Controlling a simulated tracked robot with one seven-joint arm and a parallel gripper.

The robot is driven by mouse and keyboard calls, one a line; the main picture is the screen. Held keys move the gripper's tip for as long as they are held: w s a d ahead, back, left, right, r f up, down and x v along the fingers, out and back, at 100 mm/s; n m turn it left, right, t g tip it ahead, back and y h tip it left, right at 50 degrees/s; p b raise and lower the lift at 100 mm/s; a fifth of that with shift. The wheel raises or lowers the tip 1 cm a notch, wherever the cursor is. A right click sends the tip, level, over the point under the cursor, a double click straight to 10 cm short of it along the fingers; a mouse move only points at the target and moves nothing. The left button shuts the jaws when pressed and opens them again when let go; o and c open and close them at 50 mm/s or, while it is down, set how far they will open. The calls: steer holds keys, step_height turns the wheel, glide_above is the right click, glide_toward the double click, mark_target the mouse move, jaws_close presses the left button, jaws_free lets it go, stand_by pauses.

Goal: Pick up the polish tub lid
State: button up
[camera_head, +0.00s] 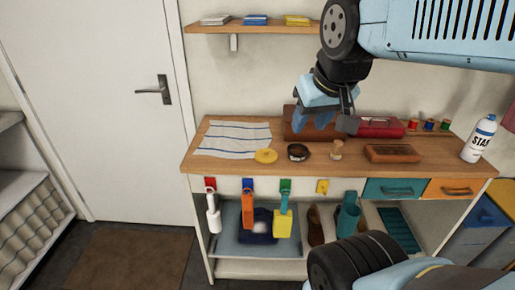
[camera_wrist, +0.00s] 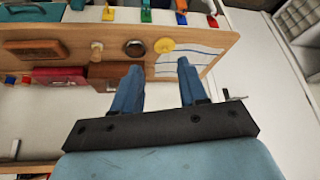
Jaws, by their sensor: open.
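A flat yellow disc (camera_head: 266,156), which looks like the polish tub lid, lies on the wooden bench top at the front edge of a striped cloth. A small dark round tub (camera_head: 298,152) stands just right of it. My gripper (camera_head: 312,122) is open and empty above the back of the bench, up and to the right of the disc. In the wrist view, my gripper's (camera_wrist: 159,66) two blue fingers are spread apart. The yellow disc (camera_wrist: 165,44) shows beyond the fingertips, between their lines, and the dark tub (camera_wrist: 135,48) is left of it. Nothing covers the disc.
The striped cloth (camera_head: 234,139) lies at the bench's left. A wooden knob-like item (camera_head: 337,150), a brown brush-like block (camera_head: 392,153) and a white spray can (camera_head: 479,139) stand to the right. A red case (camera_head: 380,127) is at the back. Coloured-handled tools hang along the front edge.

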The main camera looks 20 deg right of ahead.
steer(key=shift+o, duration=1.4)
steer(key=shift+w, duration=0.2)
steer(key=o, duration=0.8)
steer(key=w+f+m+g, duration=0.1)
steer(key=w+f+m, duration=0.1)
steer(key=w, duration=0.8)
steer(key=shift+w+d+f+m+g, duration=0.25)
steer(key=shift+w+f+m+g, duration=0.05)
steer(key=shift+m, duration=0.4)
steer(key=m+g+h, duration=0.2)
steer(key=m, duration=0.3)
glide_above(266, 150)
steer(key=s+a, duration=0.2)
steer(key=a, duration=0.1)
step_height(266, 150, down, 10)
steer(key=x, duration=1.4)
steer(key=shift+d, duration=0.25)
